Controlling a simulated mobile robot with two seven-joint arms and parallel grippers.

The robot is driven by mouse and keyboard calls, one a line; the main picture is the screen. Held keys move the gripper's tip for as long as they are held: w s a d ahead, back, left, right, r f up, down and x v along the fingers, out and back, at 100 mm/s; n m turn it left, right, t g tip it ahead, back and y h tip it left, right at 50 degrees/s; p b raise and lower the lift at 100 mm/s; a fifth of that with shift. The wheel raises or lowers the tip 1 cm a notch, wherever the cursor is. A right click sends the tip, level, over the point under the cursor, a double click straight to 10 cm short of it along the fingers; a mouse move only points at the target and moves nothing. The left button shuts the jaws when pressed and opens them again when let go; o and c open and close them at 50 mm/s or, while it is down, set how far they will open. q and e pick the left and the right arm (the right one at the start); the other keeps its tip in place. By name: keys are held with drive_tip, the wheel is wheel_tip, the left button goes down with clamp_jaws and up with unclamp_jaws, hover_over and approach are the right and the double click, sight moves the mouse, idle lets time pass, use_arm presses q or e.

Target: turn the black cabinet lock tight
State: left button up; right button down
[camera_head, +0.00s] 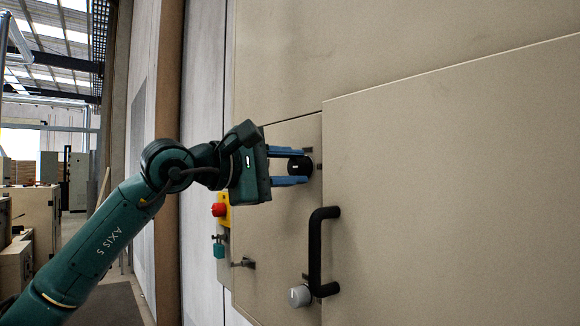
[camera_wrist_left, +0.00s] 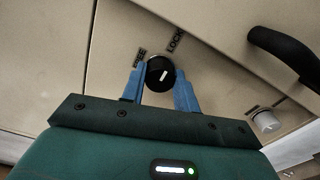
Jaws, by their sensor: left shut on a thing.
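The black cabinet lock (camera_head: 299,169) is a round black knob on a beige cabinet door. It also shows in the left wrist view (camera_wrist_left: 157,70), with a white pointer mark on its face. The mark slants up and to the right, closer to the word LOCK than to the word FREE, both printed on the panel. My left gripper (camera_head: 291,167) has its blue fingers on two sides of the knob and is shut on it. In the left wrist view the fingers (camera_wrist_left: 159,84) straddle the knob. My right gripper is not in view.
A black bar handle (camera_head: 316,250) and a grey round knob (camera_head: 299,296) sit below and right of the lock. A red button (camera_head: 219,210) on a yellow plate, a teal padlock (camera_head: 219,250) and a small lever (camera_head: 244,263) are at the left. A raised panel (camera_head: 450,190) stands at the right.

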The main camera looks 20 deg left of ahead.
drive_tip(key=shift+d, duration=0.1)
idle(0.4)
use_arm(q)
drive_tip(key=o, duration=1)
drive_tip(key=shift+s+a, duration=0.2)
drive_tip(key=shift+s, duration=0.05)
drive_tip(key=b+v, duration=0.3)
drive_tip(key=v, duration=0.9)
drive_tip(key=shift+s+a, duration=0.2)
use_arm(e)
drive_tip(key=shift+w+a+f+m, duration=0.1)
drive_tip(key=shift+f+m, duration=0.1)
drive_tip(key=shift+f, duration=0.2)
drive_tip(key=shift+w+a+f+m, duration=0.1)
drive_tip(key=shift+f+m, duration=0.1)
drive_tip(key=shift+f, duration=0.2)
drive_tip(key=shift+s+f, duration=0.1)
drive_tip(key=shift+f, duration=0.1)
